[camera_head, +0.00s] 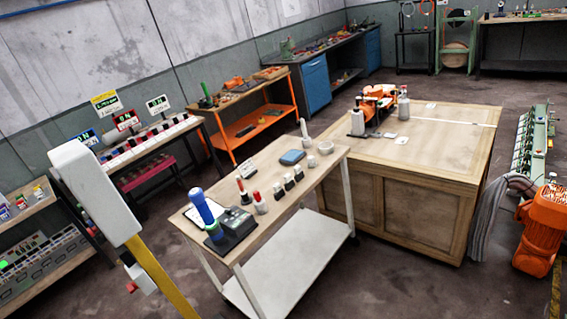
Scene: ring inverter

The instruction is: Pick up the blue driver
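The blue driver (201,206) is an upright, slightly tilted blue cylinder at the near left end of a small wooden-topped cart (291,207). It appears to stand in or against a dark base (232,228), and I cannot tell how its lower end is held. A white sheet or tray (191,217) lies just beside it. My gripper is not in view.
Small red-topped and dark items (288,182), a blue box (292,157) and a white cup (325,147) stand on the cart. A large wooden crate (421,205) adjoins it. A white box (92,190) on a yellow post rises at left. Floor in front is clear.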

